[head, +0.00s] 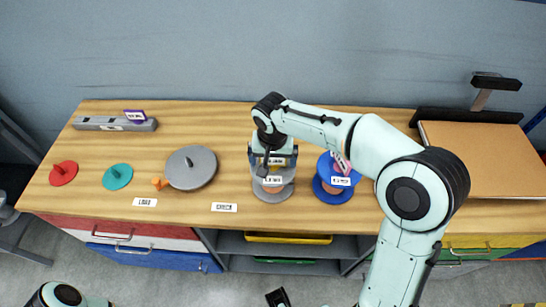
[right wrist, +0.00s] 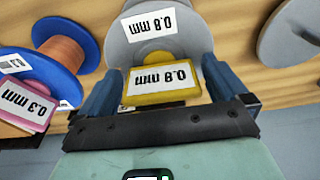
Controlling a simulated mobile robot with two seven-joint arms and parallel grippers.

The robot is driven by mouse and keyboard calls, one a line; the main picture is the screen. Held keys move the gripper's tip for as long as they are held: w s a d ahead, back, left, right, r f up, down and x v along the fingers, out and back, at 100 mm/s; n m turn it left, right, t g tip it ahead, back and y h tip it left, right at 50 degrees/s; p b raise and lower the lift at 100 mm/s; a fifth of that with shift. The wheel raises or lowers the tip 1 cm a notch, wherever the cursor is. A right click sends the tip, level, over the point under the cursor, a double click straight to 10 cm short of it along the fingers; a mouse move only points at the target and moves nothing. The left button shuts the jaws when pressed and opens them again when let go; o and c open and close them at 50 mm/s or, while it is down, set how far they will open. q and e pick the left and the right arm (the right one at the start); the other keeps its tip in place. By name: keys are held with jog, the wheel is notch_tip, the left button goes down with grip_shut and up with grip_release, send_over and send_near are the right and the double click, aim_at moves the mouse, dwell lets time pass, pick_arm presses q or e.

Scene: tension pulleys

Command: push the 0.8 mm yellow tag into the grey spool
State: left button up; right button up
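The yellow tag (right wrist: 165,83) with a white 0.8 mm label sits between the two blue fingers of my right gripper (right wrist: 160,82), which look closed against its side edges. The grey spool (right wrist: 185,18), also labelled 0.8 mm, is right behind the tag; the tag's far edge is hidden, so I cannot tell how deep it sits. In the head view my right gripper (head: 273,160) is over the grey spool (head: 272,191) on the bench and hides most of the tag.
The blue spool (head: 335,194) with a pink 0.3 mm tag (right wrist: 22,103) stands close on the right. A grey disc (head: 191,169), a teal disc (head: 117,177) and a red disc (head: 63,173) lie left. A grey bar (head: 98,123) lies behind them. A brown board (head: 485,155) is far right.

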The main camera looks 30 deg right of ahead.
notch_tip(320, 180, up, 13)
jog(key=s+a+p, duration=0.1)
jog(key=p, duration=0.1)
jog(key=shift+s+r, duration=0.15)
jog(key=shift+s, duration=0.2)
dwell(0.5)
